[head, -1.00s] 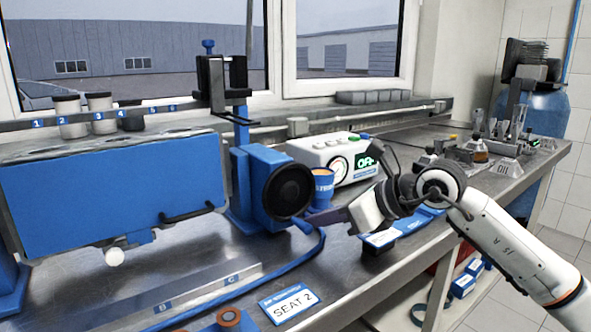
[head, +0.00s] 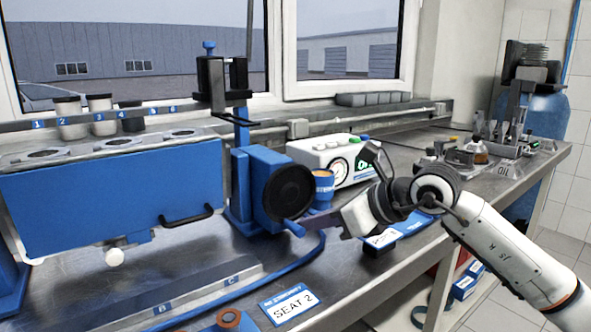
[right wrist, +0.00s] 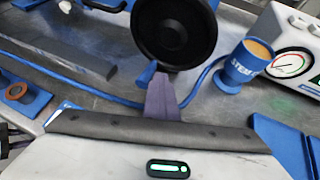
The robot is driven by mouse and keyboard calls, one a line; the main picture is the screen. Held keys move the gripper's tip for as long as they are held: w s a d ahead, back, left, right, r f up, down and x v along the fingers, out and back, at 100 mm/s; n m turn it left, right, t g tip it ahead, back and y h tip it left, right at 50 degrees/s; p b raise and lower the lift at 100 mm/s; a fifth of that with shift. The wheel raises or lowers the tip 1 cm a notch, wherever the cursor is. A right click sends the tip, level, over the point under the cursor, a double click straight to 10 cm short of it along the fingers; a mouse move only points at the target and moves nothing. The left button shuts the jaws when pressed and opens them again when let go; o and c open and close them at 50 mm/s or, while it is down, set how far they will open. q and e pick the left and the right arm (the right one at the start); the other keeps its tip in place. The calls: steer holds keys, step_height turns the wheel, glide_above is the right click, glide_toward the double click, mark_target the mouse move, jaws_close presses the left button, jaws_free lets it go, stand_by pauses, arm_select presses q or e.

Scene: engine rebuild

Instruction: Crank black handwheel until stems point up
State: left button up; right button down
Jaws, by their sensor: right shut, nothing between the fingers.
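The black handwheel (head: 289,192) faces out from the blue stand at the right end of the blue block (head: 95,200). Its blue crank handle (head: 294,228) is at the wheel's lower edge. The block's top face shows round openings; I cannot make out any stems. My right gripper (head: 312,222) is shut and empty, its fingertips just right of the crank handle. In the right wrist view the purple-grey fingers (right wrist: 163,95) lie beside the handle (right wrist: 147,72), below the handwheel (right wrist: 174,28); I cannot tell whether they touch. My left gripper is not in view.
A blue cup (head: 323,188) stands close right of the wheel, before a white gauge box (head: 338,160). A "SEAT 2" plate (head: 288,304) lies near the front edge. A blue hose (head: 300,258) runs along the bench below the wheel.

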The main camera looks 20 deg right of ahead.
mark_target(298, 232)
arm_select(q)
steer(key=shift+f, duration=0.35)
arm_select(e)
steer(key=shift+s+a+f, duration=0.2)
steer(key=shift+a+f, duration=0.15)
steer(key=shift+a, duration=0.1)
steer(key=shift+s+a, duration=0.15)
steer(key=shift+a, duration=0.15)
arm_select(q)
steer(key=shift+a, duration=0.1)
arm_select(e)
steer(key=shift+a+r, duration=0.1)
steer(key=shift+r, duration=0.05)
steer(key=shift+s+a+r, duration=0.1)
steer(key=shift+a+r, duration=0.05)
steer(key=shift+a, duration=0.25)
steer(key=shift+s+a+r, duration=0.15)
steer(key=shift+s+a, duration=0.05)
steer(key=shift+a, duration=0.2)
steer(key=shift+a+r, duration=0.1)
